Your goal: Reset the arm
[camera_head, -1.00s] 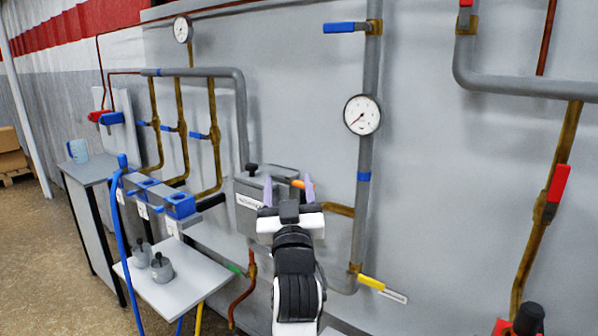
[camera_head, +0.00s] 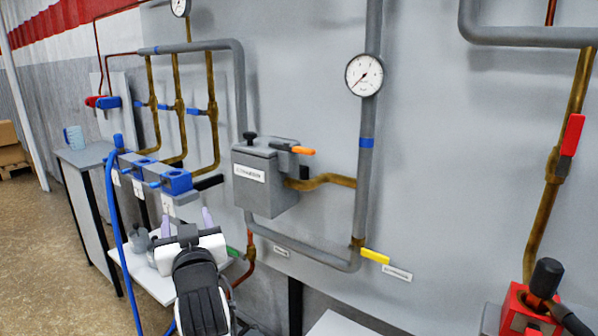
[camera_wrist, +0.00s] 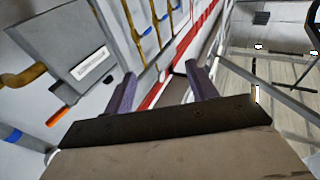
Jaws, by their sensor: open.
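My gripper (camera_head: 193,218) is at the lower middle of the head view, below and left of a grey labelled box on the wall. Its two purple fingers stand apart with nothing between them. It partly hides a small shelf and the grey pots on it. In the wrist view the fingers (camera_wrist: 163,90) also show apart and empty, with the wall pipes and a red stripe beyond. The grey box (camera_head: 262,200) has a black knob and an orange-handled valve (camera_head: 303,151) and is clear of the gripper. It also shows at the left of the wrist view (camera_wrist: 60,45).
Blue valve blocks (camera_head: 176,181) with a blue hose stand left of my gripper. A small shelf (camera_head: 160,288) lies behind it. A vertical pipe with a gauge (camera_head: 364,75) and yellow handle (camera_head: 375,256) runs to the right. A red block (camera_head: 525,310) sits at lower right.

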